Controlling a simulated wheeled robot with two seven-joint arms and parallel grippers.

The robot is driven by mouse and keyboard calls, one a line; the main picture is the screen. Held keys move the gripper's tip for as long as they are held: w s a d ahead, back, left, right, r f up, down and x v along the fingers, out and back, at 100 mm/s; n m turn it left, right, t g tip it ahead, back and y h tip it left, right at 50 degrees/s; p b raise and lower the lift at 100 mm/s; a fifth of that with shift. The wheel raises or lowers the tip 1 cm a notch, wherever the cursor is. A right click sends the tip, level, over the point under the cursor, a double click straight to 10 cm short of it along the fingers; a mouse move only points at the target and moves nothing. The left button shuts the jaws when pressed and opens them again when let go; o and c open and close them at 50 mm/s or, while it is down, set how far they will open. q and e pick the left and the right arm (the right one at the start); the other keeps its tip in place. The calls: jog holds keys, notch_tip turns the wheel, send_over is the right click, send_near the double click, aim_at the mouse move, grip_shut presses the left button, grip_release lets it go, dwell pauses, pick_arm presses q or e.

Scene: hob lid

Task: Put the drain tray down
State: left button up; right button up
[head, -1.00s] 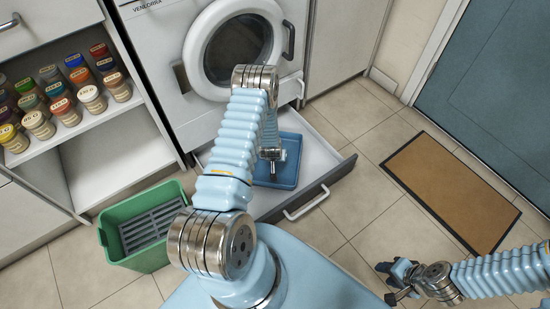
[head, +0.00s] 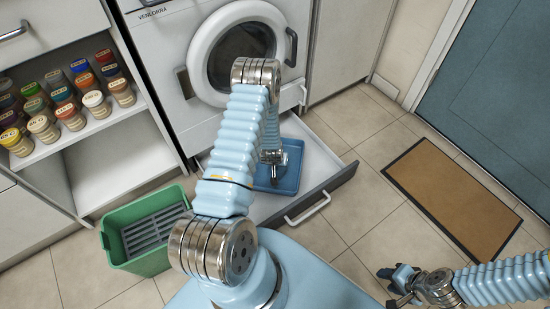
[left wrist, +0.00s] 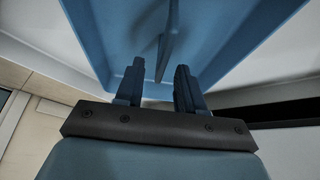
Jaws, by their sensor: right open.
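The drain tray (head: 289,179) is a shallow blue tray that sits in the open white drawer (head: 315,160) below the washing machine. My left arm hides part of it in the head view. My left gripper (head: 272,178) is over the tray. In the left wrist view its two fingers (left wrist: 158,88) stand apart against the blue tray (left wrist: 215,40). A thin blue upright piece (left wrist: 166,45) of the tray shows just beyond the gap, and I see nothing clamped. My right gripper (head: 395,286) is open and empty above the floor at the lower right.
A green crate (head: 113,246) with a grey slatted insert stands on the floor at the left. Spice jars (head: 69,115) fill a shelf beside it. The drawer's grey front (head: 310,196) juts out. A brown mat (head: 455,195) lies on open tiled floor at the right.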

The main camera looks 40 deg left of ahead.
pick_arm(q)
jog(key=p+v, duration=0.1)
jog(key=v, duration=0.6)
jog(key=shift+s+d+r, duration=0.1)
jog(key=shift+r, duration=0.3)
jog(key=s+d+r+m+g+h, duration=0.1)
jog(key=s+d, duration=0.3)
jog(key=d, duration=0.4)
jog(key=s+d+r+m+g+h, duration=0.1)
jog(key=s+d+h, duration=0.2)
jog(key=d, duration=0.6)
jog(key=s+d+r+m+g+h, duration=0.1)
jog(key=s+d+r+h, duration=0.1)
jog(key=s+d, duration=0.4)
jog(key=d, duration=0.3)
jog(key=shift+m, duration=0.4)
jog(key=shift+s+r, duration=0.1)
